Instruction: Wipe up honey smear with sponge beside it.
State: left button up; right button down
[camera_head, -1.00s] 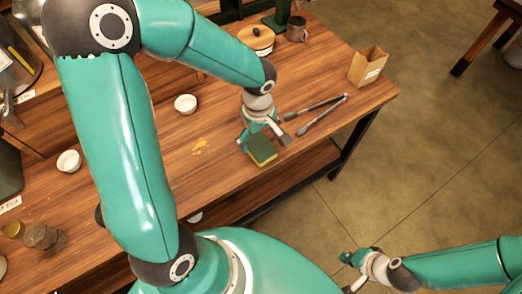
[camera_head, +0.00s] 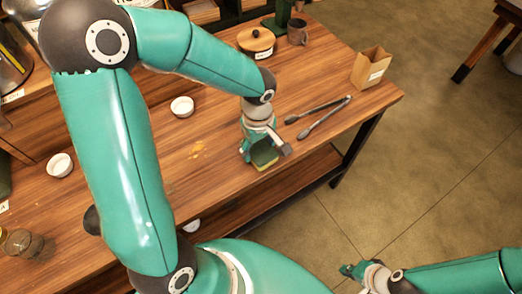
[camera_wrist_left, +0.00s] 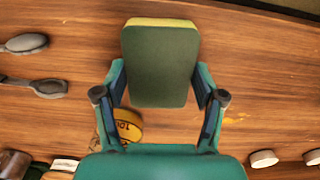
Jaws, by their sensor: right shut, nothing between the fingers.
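The green sponge with a yellow layer (camera_head: 264,157) is at the table's front edge, right of the honey smear (camera_head: 196,150). My left gripper (camera_head: 259,148) is down at the sponge. In the left wrist view the sponge (camera_wrist_left: 160,65) lies between the two fingers (camera_wrist_left: 160,85), with one finger close against each side; whether they grip it I cannot tell. A thin orange streak of the smear (camera_wrist_left: 236,120) shows right of the fingers there, partly hidden. My right gripper (camera_head: 353,270) is shut and empty, off the table over the floor.
Tongs (camera_head: 322,120) lie right of my left gripper. The wood around the smear is clear.

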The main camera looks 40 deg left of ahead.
aim_at(259, 148)
pick_arm(q)
jog(key=c, duration=0.4)
jog(key=shift+r+p, duration=1.55)
jog(key=shift+r, duration=0.95)
jog(key=shift+c, duration=0.2)
jog(key=shift+w, duration=0.1)
